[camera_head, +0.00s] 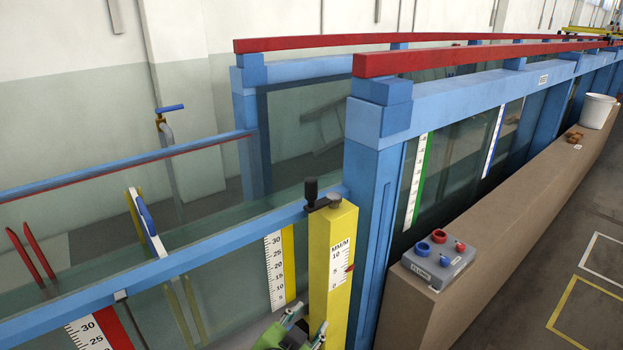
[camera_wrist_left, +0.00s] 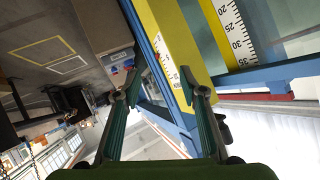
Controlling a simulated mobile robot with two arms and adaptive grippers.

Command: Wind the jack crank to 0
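The jack crank (camera_head: 324,198) sits on top of a yellow post (camera_head: 330,262), with a grey hub and a black upright knob (camera_head: 310,190) on its left. The white MM/M scale (camera_head: 341,262) on the post has a red pointer (camera_head: 350,267) near the 5 mark. My left gripper (camera_head: 305,323) is at the bottom of the head view, low beside the post and well below the crank. In the left wrist view its fingers (camera_wrist_left: 158,82) are spread with nothing between them, and the yellow post (camera_wrist_left: 175,35) shows beyond. A dark piece beside one finger may be the crank knob. My right gripper is not in view.
A blue flume frame (camera_head: 370,200) with glass walls stands around the post. A grey control box (camera_head: 438,262) with red and blue knobs sits on the brown ledge (camera_head: 500,230) at the right. A white bucket (camera_head: 596,110) stands farther along. The floor at right is clear.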

